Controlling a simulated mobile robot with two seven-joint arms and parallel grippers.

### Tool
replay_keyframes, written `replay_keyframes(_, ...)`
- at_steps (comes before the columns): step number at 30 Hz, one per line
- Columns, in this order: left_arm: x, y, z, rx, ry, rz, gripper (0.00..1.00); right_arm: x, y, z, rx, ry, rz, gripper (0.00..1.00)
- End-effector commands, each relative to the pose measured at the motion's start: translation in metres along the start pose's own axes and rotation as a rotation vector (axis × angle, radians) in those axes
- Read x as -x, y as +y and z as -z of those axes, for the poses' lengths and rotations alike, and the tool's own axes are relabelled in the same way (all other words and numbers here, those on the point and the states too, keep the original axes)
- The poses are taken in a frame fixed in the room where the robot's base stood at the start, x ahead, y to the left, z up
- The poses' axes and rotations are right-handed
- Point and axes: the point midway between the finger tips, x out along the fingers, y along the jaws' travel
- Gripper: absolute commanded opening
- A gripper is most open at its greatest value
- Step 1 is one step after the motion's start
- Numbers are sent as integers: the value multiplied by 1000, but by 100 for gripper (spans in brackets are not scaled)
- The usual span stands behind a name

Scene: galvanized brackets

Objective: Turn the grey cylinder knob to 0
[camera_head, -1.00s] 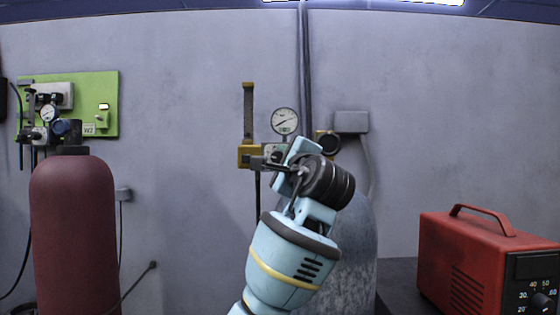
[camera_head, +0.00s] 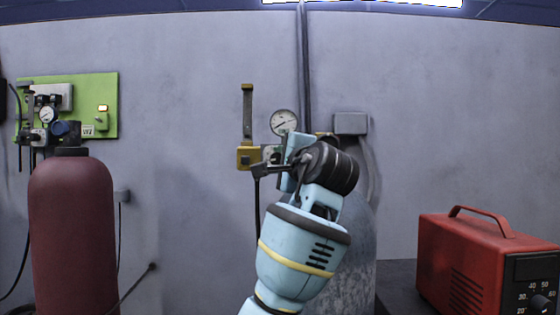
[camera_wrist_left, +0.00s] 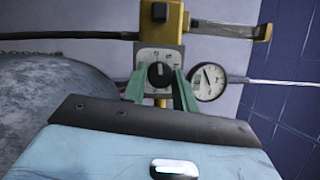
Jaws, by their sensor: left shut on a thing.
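The grey cylinder (camera_head: 352,262) stands against the wall, partly hidden behind my left arm. Its yellow regulator (camera_head: 247,157) has a pale dial plate, which shows in the left wrist view (camera_wrist_left: 146,57). A dark round knob (camera_wrist_left: 160,74) sits on that plate. The two green fingers of my left gripper (camera_wrist_left: 160,84) stand on either side of the knob and are shut on it. In the head view my left gripper (camera_head: 272,168) reaches the regulator and hides the knob. The plate's numbers are too small to read. My right gripper is not in view.
A round pressure gauge (camera_head: 284,122) sits close beside the knob. A maroon cylinder (camera_head: 72,230) stands at the left below a green wall panel (camera_head: 108,105). A red machine (camera_head: 465,255) with its own dial stands at the right. The wall between is mostly clear.

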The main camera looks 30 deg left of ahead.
Motion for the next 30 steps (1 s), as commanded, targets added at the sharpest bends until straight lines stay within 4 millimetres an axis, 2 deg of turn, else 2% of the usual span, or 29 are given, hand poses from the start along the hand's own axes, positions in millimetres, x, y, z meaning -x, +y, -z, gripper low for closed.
replay_keyframes(2,0,0,0,1,0,-1,6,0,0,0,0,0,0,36)
replay_keyframes(3,0,0,0,1,0,-1,32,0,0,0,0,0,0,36)
replay_keyframes(7,0,0,0,0,0,0,49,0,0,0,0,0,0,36)
replay_keyframes(17,3,0,0,0,0,1,50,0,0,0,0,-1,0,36)
replay_keyframes(20,12,0,1,0,1,3,50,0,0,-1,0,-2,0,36)
replay_keyframes(30,64,0,0,0,2,2,50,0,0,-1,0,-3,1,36)
